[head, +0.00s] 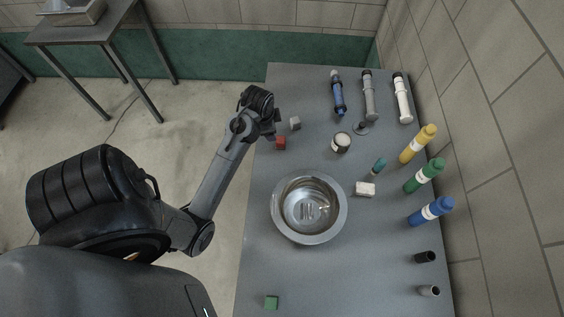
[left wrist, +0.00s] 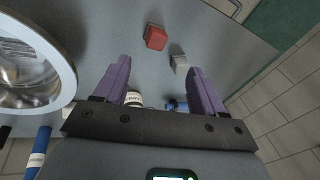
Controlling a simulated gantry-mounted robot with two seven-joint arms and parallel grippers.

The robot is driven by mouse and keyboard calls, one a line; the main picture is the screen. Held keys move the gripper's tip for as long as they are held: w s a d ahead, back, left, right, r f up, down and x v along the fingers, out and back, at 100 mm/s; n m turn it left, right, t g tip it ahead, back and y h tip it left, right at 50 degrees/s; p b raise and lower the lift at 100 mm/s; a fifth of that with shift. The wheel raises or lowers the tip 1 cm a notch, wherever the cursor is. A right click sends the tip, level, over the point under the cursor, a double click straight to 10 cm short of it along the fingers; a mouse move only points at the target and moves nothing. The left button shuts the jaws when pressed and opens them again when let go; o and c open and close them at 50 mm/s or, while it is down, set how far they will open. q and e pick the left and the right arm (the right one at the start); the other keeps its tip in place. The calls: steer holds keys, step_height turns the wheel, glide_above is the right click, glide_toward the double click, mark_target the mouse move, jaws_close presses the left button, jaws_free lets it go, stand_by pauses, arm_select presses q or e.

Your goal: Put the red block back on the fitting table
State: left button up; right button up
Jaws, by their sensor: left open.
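The red block (head: 281,142) lies on the grey table (head: 262,200), near its left edge in the head view. It also shows in the left wrist view (left wrist: 156,37), beyond my fingertips and a little left of centre. My left gripper (head: 276,121) is beside and just above the red block in the head view. In the left wrist view its two purple fingers (left wrist: 158,68) are spread, with nothing between them gripped. I cannot tell which table is the fitting table. My right gripper is not in view.
A small grey block (head: 295,123) sits close to the red block. A metal bowl (head: 277,222), a white-topped jar (head: 341,142), a white block (head: 365,189), bottles and tubes stand on the table. A green block (head: 271,302) is at the front. Another table (head: 95,32) stands far left.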

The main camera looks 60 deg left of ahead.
arm_select(q)
steer(key=s+d+n+h, duration=0.1)
steer(key=s+d, duration=0.4)
steer(key=d, duration=0.8)
steer(key=s+d+n+t+h, duration=0.1)
steer(key=s+d, duration=0.4)
steer(key=d, duration=0.8)
steer(key=shift+s+d+r, duration=0.15)
steer(key=shift+d, duration=0.1)
step_height(320, 180, up, 14)
steer(key=p, duration=1.3)
steer(key=shift+f, duration=0.25)
